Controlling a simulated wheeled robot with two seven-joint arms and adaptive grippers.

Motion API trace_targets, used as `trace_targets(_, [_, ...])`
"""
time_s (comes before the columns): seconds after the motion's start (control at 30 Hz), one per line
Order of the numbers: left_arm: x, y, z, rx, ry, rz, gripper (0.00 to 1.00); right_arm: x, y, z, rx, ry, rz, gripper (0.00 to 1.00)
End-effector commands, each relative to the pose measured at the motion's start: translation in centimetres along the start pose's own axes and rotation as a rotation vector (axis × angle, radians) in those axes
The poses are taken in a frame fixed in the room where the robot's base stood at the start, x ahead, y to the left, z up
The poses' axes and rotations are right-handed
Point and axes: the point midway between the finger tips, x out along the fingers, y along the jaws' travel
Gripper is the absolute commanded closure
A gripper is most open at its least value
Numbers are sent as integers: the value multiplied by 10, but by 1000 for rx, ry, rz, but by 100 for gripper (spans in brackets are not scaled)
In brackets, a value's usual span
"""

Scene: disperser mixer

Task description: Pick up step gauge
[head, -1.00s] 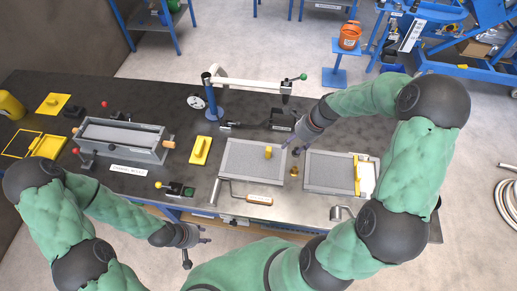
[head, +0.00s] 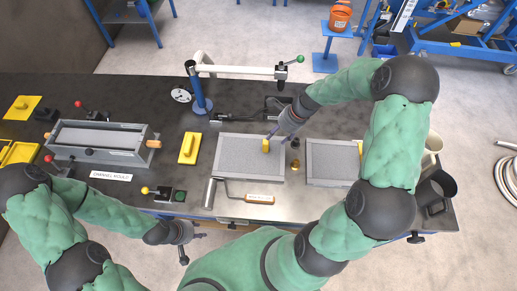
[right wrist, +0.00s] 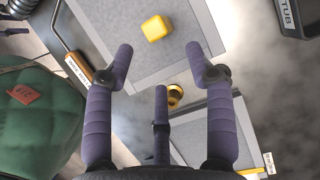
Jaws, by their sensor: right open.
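No label marks the step gauge. A small yellow block (head: 265,146) stands on the left grey tray (head: 219,160); it also shows in the right wrist view (right wrist: 156,28). A brass stepped cylinder (head: 295,166) stands between the two trays, also in the right wrist view (right wrist: 174,96). I cannot tell which is the gauge. My right gripper (head: 274,131) is open and empty, close to the yellow block; in the right wrist view its spread fingers (right wrist: 158,50) have the block just beyond them. My left gripper (head: 199,236) hangs low at the table's front edge, its jaws too small to judge.
A right grey tray (head: 325,180) lies under my right arm. A wooden-handled tool (head: 258,198) lies along the front edge. A blue post with a white arm (head: 198,90) rises behind the trays. A channel mould (head: 100,142) and a yellow piece (head: 188,148) are at left.

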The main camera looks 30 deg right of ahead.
Motion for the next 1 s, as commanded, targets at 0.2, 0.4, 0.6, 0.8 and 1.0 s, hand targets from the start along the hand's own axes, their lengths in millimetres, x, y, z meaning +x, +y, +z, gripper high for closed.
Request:
trace_targets(0.2, [3, -1, 0, 0, 0, 0, 60, 15, 0, 0, -1, 0, 0, 45])
trace_targets(0.4, [7, -2, 0, 0, 0, 0, 60, 31, 0, 5, -2, 0, 4, 45])
trace_targets(0.6, [14, -5, -1, 0, 0, 0, 60, 60, -1, 10, -1, 1, 3, 45])
trace_targets(0.8, [15, -5, -1, 0, 0, 0, 60, 66, -2, 10, -1, 1, 0, 45])
trace_targets(1.0, [14, -5, -1, 0, 0, 0, 60, 66, -2, 10, -1, 1, 0, 70])
